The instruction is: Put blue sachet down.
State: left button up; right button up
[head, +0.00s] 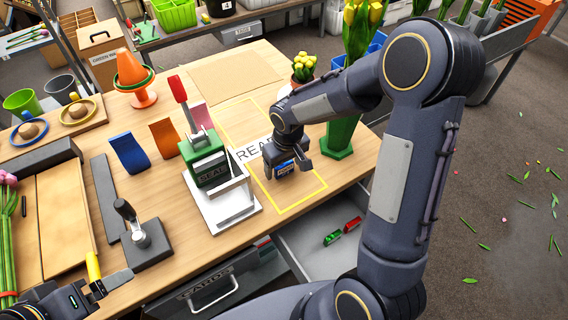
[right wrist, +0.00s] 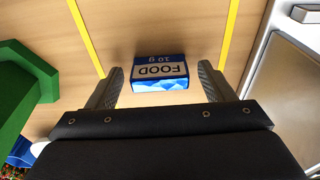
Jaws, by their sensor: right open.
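The blue sachet (right wrist: 160,72), printed "FOOD 10 g", is on the wood tabletop between the two yellow lines in the right wrist view. In the head view the sachet (head: 285,168) shows as a small blue patch, partly hidden by my gripper, inside the yellow-outlined area (head: 318,193). My right gripper (head: 287,172) is low over it and open. In the right wrist view the fingers of the right gripper (right wrist: 161,84) stand on either side of the sachet, with a gap at each side. My left gripper (head: 100,291) is at the lower left, by a yellow handle (head: 93,266); its jaws are unclear.
A green-and-white sealing device (head: 210,172) stands just left of the yellow area. A green tulip pot (head: 340,135) stands close on the right. An open drawer (head: 315,250) with small red and green items is below the front edge.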

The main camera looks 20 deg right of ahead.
notch_tip(320, 180, up, 12)
jog(key=s, duration=0.1)
jog(key=s+r+m+t+y, duration=0.1)
jog(key=s+r+t, duration=0.1)
jog(key=s, duration=0.8)
jog(key=s+a+r+m+t+y, duration=0.1)
jog(key=s+r+m+t+y, duration=0.1)
jog(key=s, duration=0.8)
jog(key=shift+s+y+p, duration=0.3)
jog(key=shift+s+p, duration=0.05)
jog(key=shift+p, duration=0.1)
jog(key=shift+a, duration=0.1)
